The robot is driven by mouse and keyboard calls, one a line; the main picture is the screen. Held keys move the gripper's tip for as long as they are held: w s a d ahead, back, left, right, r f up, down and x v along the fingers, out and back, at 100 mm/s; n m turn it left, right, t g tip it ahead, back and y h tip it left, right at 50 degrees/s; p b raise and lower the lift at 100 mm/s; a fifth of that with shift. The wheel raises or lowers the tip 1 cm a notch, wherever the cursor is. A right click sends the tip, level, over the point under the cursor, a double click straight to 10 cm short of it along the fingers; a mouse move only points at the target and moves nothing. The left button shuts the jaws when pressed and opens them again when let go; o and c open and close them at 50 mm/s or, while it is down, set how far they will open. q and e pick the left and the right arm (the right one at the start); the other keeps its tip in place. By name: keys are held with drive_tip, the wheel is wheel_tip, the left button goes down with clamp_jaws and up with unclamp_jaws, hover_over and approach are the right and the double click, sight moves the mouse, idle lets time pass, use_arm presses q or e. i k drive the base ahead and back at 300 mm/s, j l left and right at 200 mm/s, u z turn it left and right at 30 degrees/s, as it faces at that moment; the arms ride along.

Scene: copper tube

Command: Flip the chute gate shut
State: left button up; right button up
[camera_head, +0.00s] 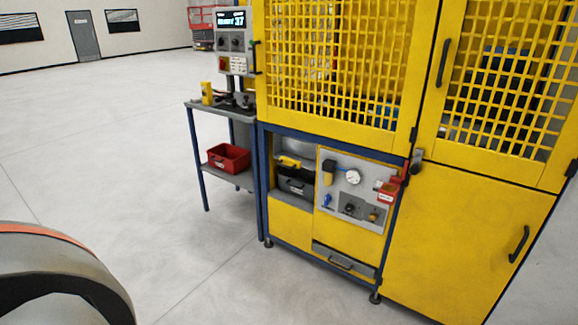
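A yellow machine (460,215) with mesh doors stands at the centre and right. Low in its front is an open recess (283,197). In it are a dark box-like part (296,186) and a small yellow piece (289,162) above it. I cannot tell for certain which part is the chute gate or how it stands. Neither gripper is in view. A grey rounded arm link of mine with an orange stripe shows at the bottom left, well away from the machine.
Right of the recess is a grey panel (338,202) with a gauge (353,177) and a red tag (387,191). A grey drawer (345,262) sits below. Left stands a side table (205,116) with a red bin (228,158) on its lower shelf. The floor in front is clear.

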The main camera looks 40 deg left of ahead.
sight(290, 161)
drive_tip(key=i+j+u, duration=0.15)
drive_tip(key=i+j, duration=1.4)
